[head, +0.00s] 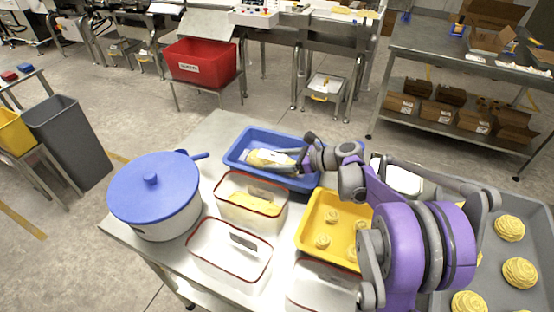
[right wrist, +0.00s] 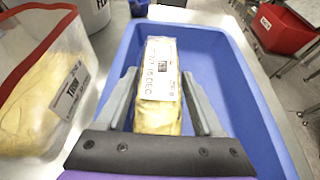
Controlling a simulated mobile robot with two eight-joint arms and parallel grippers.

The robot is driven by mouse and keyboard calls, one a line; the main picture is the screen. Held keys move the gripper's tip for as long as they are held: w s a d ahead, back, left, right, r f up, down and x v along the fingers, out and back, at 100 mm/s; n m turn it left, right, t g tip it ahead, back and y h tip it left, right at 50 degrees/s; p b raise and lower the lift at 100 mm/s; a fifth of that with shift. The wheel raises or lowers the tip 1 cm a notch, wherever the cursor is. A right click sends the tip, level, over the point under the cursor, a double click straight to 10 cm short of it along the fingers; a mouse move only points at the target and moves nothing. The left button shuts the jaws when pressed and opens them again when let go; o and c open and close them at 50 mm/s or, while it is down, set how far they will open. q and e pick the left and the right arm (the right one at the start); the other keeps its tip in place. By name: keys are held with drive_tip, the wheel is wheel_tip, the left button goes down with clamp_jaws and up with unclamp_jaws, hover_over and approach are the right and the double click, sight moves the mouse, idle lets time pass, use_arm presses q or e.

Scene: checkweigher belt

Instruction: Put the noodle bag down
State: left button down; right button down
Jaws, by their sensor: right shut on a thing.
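The noodle bag (head: 263,157) is a yellow pack with a white printed label, at the blue tray (head: 235,153) on the table. In the right wrist view the bag (right wrist: 160,85) is upright in the picture, between the two grey fingers and inside the outline of the blue tray (right wrist: 228,85). My right gripper (head: 297,157) is shut on the bag; it also shows in the right wrist view (right wrist: 159,92). The bag's underside is hidden, so I cannot tell whether it touches the tray floor. My left gripper is not in view.
A red-rimmed clear box (head: 228,207) with yellow contents and an empty one (head: 207,262) stand before the tray. A blue-lidded pot (head: 155,190) is at left. A yellow tray (head: 311,245) and a grey tray (head: 439,299) hold noodle nests. A red bin (head: 200,65) stands behind.

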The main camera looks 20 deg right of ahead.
unclamp_jaws()
drive_tip(key=shift+r+p, duration=0.45)
drive_tip(key=shift+r, duration=0.05)
drive_tip(key=v, duration=1.2)
